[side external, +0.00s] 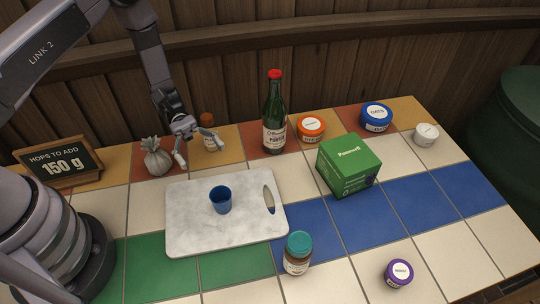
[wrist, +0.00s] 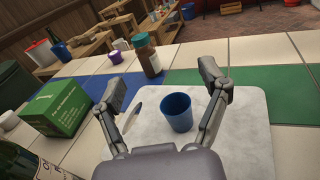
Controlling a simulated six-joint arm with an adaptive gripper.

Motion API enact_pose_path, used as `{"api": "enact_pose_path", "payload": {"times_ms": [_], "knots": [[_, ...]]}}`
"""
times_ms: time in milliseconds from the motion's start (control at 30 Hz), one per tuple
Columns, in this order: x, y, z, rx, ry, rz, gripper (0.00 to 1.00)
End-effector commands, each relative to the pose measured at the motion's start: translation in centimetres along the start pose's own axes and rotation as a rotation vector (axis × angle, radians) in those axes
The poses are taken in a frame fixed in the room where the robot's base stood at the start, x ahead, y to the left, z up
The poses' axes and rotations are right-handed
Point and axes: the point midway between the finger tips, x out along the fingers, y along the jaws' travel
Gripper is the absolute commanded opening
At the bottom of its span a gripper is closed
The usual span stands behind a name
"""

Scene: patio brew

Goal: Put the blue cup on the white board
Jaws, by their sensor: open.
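The blue cup (side external: 220,200) stands upright on the white board (side external: 190,232), near its middle. In the wrist view the blue cup (wrist: 177,112) shows its open top, and the white board (wrist: 250,135) lies under it. My gripper (side external: 196,158) is open and empty, behind and above the far edge of the board, apart from the cup. In the wrist view its fingers (wrist: 165,85) are spread wide, with the cup beyond and between them.
A green box (side external: 348,165) stands right of the board, and a teal-lidded jar (side external: 298,254) at its front right corner. Tiles at the front right are mostly clear.

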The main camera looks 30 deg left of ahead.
Motion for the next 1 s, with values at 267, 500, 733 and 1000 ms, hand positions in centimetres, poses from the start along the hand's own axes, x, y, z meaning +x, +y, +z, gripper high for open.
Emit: {"api": "enact_pose_path", "payload": {"times_ms": [267, 500, 733, 1000], "knots": [[-2.2, -2.0, 11.1, 0.306, 0.351, -0.249, 0.75], [-4.2, -6.8, 19.1, 0.593, 0.752, -0.445, 0.75], [-6.2, -12.3, 24.6, 0.854, 1.18, -0.585, 0.75], [-8.0, -17.4, 28.3, 1.074, 1.616, -0.675, 0.75]]}}
